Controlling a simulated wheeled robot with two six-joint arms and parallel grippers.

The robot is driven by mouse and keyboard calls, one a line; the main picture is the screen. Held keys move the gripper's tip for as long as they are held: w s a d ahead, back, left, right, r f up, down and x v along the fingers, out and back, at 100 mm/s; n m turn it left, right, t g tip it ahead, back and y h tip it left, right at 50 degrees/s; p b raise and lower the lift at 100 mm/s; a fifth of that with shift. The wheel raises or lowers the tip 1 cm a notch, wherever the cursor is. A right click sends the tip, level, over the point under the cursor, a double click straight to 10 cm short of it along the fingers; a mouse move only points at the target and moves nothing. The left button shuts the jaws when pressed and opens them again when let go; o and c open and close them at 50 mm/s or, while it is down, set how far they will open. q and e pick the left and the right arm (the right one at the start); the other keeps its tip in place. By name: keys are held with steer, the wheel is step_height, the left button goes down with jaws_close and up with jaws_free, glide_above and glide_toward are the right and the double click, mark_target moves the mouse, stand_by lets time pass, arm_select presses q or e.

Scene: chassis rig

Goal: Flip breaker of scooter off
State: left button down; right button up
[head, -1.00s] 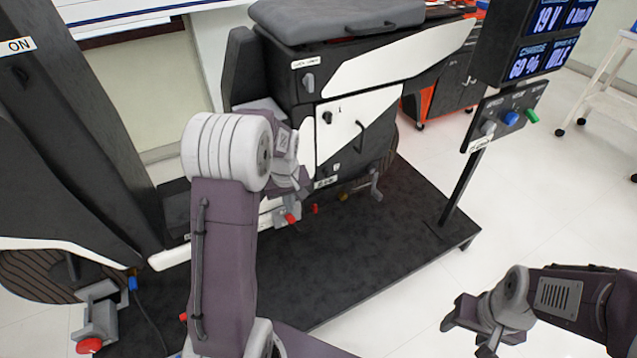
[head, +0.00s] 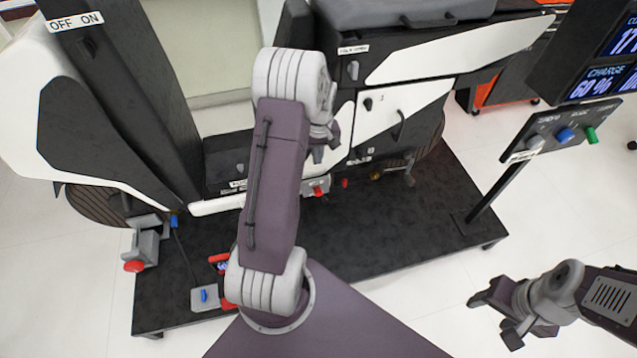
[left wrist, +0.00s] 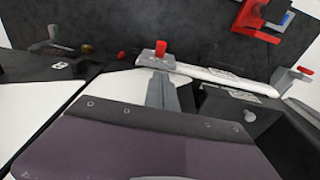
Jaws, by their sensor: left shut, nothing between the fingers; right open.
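The black and white scooter (head: 425,50) stands on a black platform (head: 400,235). A small grey knob (head: 241,168) sits in its dark footwell above a white label. The knob also shows in the left wrist view (left wrist: 250,115). I cannot read its label, so I cannot tell whether it is the breaker. A round switch (head: 353,70) sits on the upper side panel under another label. My left gripper (head: 318,152) is shut and empty in front of the scooter's side, partly hidden by its arm. In the left wrist view it points at the side's lower edge. My right gripper (head: 494,318) is open and empty, away from the scooter.
A post on the right carries a control box (head: 575,135) with grey, blue and green knobs, below a display (head: 608,85). Red-handled clamps (head: 134,266) stand along the platform. A blue-lever pedal box (head: 205,297) lies near its front edge.

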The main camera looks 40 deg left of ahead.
arm_select(q)
steer(key=shift+f, duration=0.1)
steer(key=b, duration=0.5)
glide_above(318, 191)
step_height(318, 191, down, 12)
steer(key=shift+a+f, duration=0.15)
steer(key=shift+s+d+f+b, duration=0.2)
steer(key=shift+d+f+b, duration=0.1)
steer(key=shift+f+b, duration=0.25)
